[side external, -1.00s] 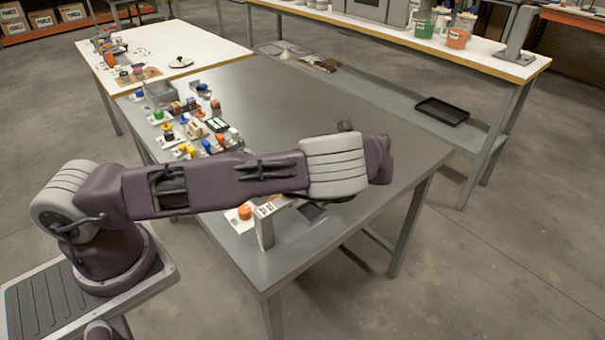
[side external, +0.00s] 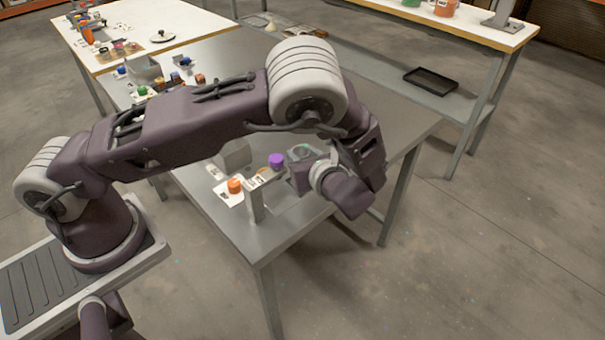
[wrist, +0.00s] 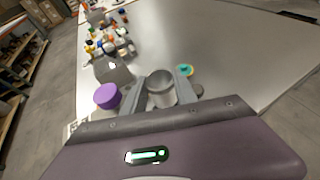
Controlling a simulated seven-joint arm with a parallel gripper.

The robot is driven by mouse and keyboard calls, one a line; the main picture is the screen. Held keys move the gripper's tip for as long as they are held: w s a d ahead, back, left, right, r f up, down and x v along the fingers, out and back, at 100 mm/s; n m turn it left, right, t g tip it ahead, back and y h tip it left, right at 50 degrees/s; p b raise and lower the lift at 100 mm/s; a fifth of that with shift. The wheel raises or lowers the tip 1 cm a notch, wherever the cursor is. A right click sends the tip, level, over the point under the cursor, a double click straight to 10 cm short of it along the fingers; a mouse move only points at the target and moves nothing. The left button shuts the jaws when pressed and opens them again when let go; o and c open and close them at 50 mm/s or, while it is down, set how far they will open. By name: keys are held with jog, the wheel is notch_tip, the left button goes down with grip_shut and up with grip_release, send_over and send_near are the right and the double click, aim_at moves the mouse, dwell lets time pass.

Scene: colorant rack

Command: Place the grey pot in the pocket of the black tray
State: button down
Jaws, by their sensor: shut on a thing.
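A grey pot (wrist: 160,90) shows between the two fingers of my gripper (wrist: 162,98) in the wrist view, and the gripper is shut on it. Its open top faces the camera. A black tray (side external: 432,81) lies on the lower shelf of the far bench. I cannot tell whether this is the tray with the pocket; no pocket shows.
A purple pot (wrist: 107,96) is left of my gripper in the wrist view. In the side external view, an upright grey stand (side external: 256,200) and an orange pot (side external: 235,186) are close by. A teal-topped thing (wrist: 186,70) is just beyond the fingers. The tabletop (wrist: 225,50) at right is clear.

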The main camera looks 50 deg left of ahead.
notch_tip(320, 180, down, 6)
jog(key=shift+r, duration=0.1)
jog(key=c, duration=1)
grip_release()
jog(key=shift+o, duration=0.2)
